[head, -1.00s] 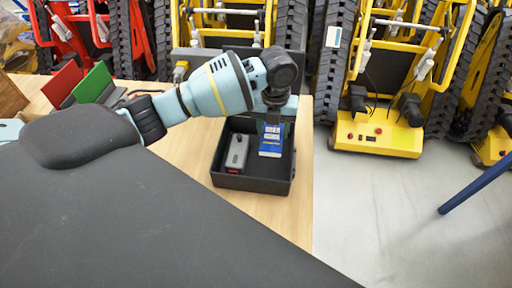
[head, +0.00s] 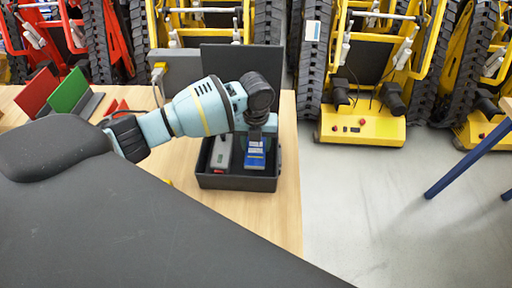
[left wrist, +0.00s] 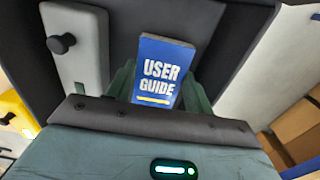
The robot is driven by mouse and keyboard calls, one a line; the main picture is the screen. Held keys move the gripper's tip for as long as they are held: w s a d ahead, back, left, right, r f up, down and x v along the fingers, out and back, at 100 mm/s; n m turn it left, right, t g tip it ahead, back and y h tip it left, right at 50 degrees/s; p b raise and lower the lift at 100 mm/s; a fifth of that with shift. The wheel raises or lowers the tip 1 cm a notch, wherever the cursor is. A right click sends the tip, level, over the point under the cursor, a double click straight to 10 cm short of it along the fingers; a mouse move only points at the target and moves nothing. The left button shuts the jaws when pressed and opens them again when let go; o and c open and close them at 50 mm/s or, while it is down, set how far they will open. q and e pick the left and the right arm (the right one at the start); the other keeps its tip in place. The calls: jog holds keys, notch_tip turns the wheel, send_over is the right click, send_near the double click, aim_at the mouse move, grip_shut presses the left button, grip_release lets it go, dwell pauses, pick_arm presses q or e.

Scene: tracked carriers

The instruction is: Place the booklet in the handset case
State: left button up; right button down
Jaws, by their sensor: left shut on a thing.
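The booklet (head: 255,157) is blue with a white "USER GUIDE" title, and it also shows in the left wrist view (left wrist: 158,78). My left gripper (head: 256,143) is shut on its upper part and holds it upright inside the black handset case (head: 238,184), at the right side of the case. The grey handset (head: 221,152) lies in the left part of the case, and in the left wrist view (left wrist: 82,45) it shows a black knob. Whether the booklet's lower edge touches the case floor is hidden. My right gripper is not in view.
The case stands on a wooden table (head: 284,205) near its right edge. Red and green panels (head: 70,91) stand in a holder at the left. Yellow tracked carriers (head: 360,125) stand on the floor beyond. Bare floor lies right of the table.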

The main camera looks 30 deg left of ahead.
aim_at(256, 146)
pick_arm(q)
jog(key=shift+f, duration=1.25)
jog(key=shift+f, duration=0.2)
jog(key=o, duration=1)
jog(key=shift+r, duration=0.15)
notch_tip(256, 146, up, 12)
jog(key=shift+p, duration=0.45)
